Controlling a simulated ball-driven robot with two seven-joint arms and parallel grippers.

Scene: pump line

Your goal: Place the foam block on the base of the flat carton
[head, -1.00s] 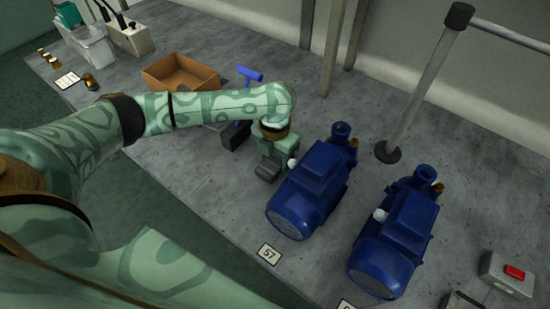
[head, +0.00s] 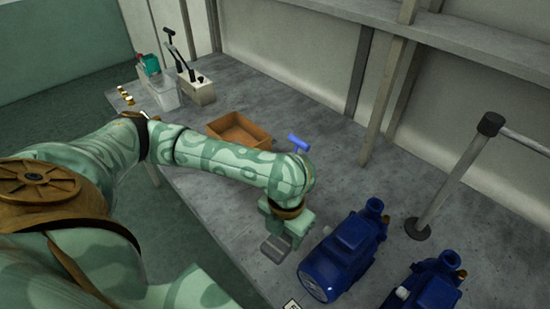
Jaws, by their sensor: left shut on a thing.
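My left gripper (head: 283,233) is shut on a dark grey block (head: 275,248), which looks like the foam block. It holds the block near the front edge of the bench, left of the nearer blue pump. The gripper hides part of the block, and I cannot tell whether the block touches the bench. A low, open brown carton (head: 254,129) sits farther back on the bench, behind my left forearm. Its inside looks empty where it shows, and the forearm hides its near side. My right gripper is not in view.
Two blue pumps (head: 340,258) stand right of the gripper. A blue-handled tool (head: 298,142) shows behind my forearm. A clear bin (head: 163,95) and a lever box (head: 197,91) stand at the back left. A grey post (head: 450,180) rises at right.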

